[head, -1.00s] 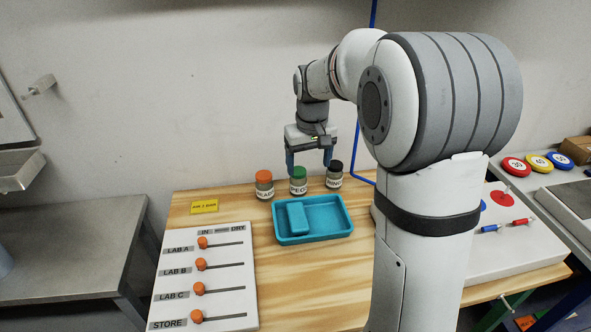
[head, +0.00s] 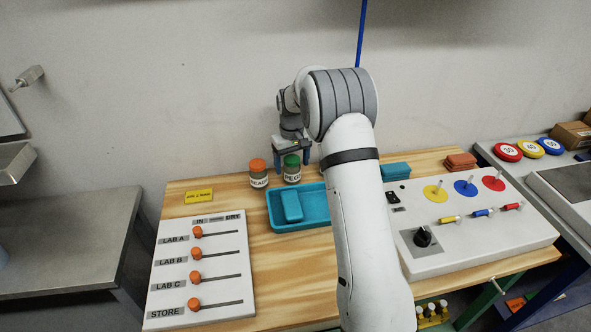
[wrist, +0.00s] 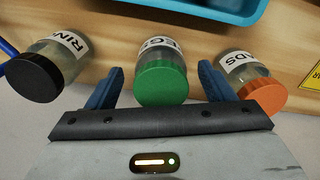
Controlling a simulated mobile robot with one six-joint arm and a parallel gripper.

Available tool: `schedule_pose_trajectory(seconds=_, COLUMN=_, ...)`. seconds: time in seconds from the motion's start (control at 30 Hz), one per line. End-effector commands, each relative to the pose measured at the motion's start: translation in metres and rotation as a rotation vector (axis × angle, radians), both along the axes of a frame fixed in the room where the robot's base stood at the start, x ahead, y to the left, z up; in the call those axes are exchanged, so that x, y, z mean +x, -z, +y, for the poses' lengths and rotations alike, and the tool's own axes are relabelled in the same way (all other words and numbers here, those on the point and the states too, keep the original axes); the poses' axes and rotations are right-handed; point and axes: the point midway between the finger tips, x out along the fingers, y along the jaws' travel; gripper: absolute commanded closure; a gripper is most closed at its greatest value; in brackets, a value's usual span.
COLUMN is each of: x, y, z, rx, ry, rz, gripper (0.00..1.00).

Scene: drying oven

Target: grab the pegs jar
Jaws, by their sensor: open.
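The pegs jar (head: 292,170) has a green lid and a white label, and stands on the wooden table behind the blue tray. In the wrist view the pegs jar (wrist: 162,82) sits between the two blue fingers of my gripper (wrist: 160,88). The fingers are open, with a gap to the jar on each side. In the head view my gripper (head: 292,158) is at the pegs jar, its right finger partly hidden by my arm.
The orange-lidded beads jar (head: 258,174) stands close on the left. The black-lidded rings jar (wrist: 48,68) is on the other side, hidden in the head view by my arm. A blue tray (head: 275,222) lies in front. A slider board (head: 218,268) and knob panel (head: 470,250) flank it.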

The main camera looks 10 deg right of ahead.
Motion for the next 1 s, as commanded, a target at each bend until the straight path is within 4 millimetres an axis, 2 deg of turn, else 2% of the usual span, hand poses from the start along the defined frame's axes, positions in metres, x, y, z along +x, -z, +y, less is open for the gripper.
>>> schedule_pose_trajectory(seconds=0.2, x=0.000, y=0.029, z=0.001, rx=0.000, ry=0.000, rz=0.001, gripper=0.25)
schedule_pose_trajectory(seconds=0.5, x=0.000, y=0.035, z=0.000, rx=0.000, ry=0.001, rz=0.000, gripper=0.25)
schedule_pose_trajectory(seconds=1.0, x=0.000, y=0.034, z=0.000, rx=0.000, ry=0.002, rz=0.000, gripper=0.66)
